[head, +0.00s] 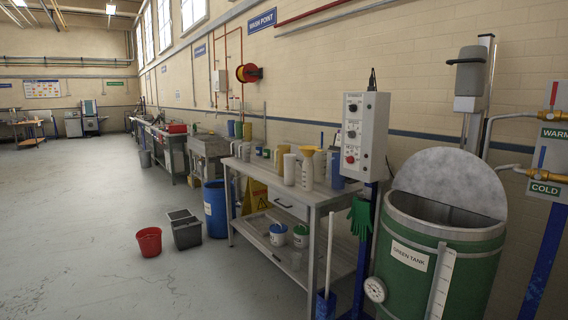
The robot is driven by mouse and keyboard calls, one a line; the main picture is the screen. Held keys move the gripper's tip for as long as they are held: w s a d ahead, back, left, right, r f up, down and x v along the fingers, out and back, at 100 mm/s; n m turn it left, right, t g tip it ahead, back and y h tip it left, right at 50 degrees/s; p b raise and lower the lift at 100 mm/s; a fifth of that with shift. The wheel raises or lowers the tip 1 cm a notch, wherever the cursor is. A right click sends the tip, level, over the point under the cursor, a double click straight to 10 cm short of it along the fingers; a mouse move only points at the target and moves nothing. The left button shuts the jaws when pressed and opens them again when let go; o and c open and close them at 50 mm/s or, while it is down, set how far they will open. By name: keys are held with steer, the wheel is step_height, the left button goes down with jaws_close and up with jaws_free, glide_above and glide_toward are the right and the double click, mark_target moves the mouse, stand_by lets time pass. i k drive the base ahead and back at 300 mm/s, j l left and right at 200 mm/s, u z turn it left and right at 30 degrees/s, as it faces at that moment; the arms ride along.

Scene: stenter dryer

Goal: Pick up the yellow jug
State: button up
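Several containers stand in a row on the grey metal bench (340,195) at the middle right. Another yellow container (247,131) stands farther back by the sink. These are too small to tell which one is the yellow jug, and no handle shows clearly. My gripper is not in view.
A green tank (470,265) with its lid raised stands at the right. A blue drum (215,210), a red bucket (149,242) and a grey bin (185,232) stand left of the bench. A control box (365,135) rises behind it. The floor at left is clear.

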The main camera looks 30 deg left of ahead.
mark_target(282, 149)
steer(key=i, duration=1.75)
steer(key=j+u, duration=0.05)
steer(key=j, duration=0.05)
